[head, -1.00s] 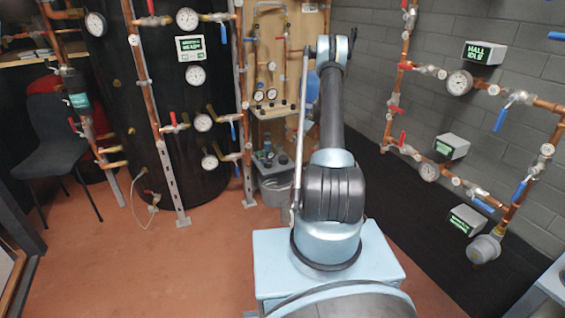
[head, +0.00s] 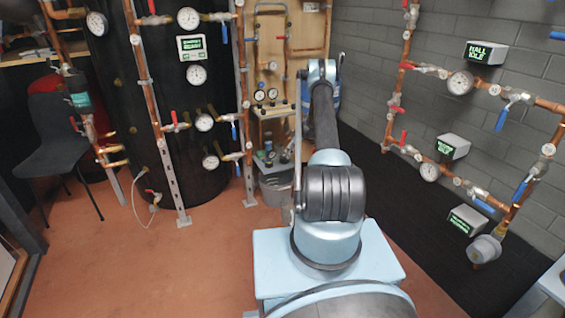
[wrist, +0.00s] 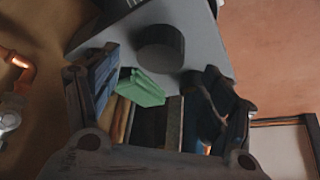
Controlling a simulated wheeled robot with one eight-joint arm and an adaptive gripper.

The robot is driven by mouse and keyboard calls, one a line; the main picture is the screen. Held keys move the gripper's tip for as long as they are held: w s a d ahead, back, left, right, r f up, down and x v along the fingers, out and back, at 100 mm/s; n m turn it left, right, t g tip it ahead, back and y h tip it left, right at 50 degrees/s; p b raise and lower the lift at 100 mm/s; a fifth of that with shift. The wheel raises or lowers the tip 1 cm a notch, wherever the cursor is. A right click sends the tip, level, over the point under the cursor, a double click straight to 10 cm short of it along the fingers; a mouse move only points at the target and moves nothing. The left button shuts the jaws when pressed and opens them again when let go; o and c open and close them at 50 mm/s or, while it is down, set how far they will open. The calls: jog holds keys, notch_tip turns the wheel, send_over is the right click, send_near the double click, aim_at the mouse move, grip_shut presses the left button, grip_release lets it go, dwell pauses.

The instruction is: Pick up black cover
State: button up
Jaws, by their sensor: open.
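A short dark cylinder, which looks like the black cover (wrist: 160,46), sits on a grey surface (wrist: 205,50) in the upper middle of the wrist view. My gripper (wrist: 160,68) is open, with one finger at the left and one at the right. The cover lies ahead of the fingertips, roughly centred between them in the picture, and no contact shows. In the head view a small dark round thing (head: 284,157) on the grey stand may be the same cover. My gripper is hidden behind my arm there.
A green block (wrist: 140,88) shows between the fingers in the wrist view, near the grey surface's edge. Small bottles (head: 265,156) stand on the grey stand in the head view. A black tank (head: 180,110) and copper pipes (head: 148,85) are left of it.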

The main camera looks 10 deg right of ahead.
aim_at(284, 159)
jog(key=x, duration=0.5)
jog(key=shift+s, duration=0.15)
jog(key=shift+c, duration=0.2)
jog(key=c, duration=0.9)
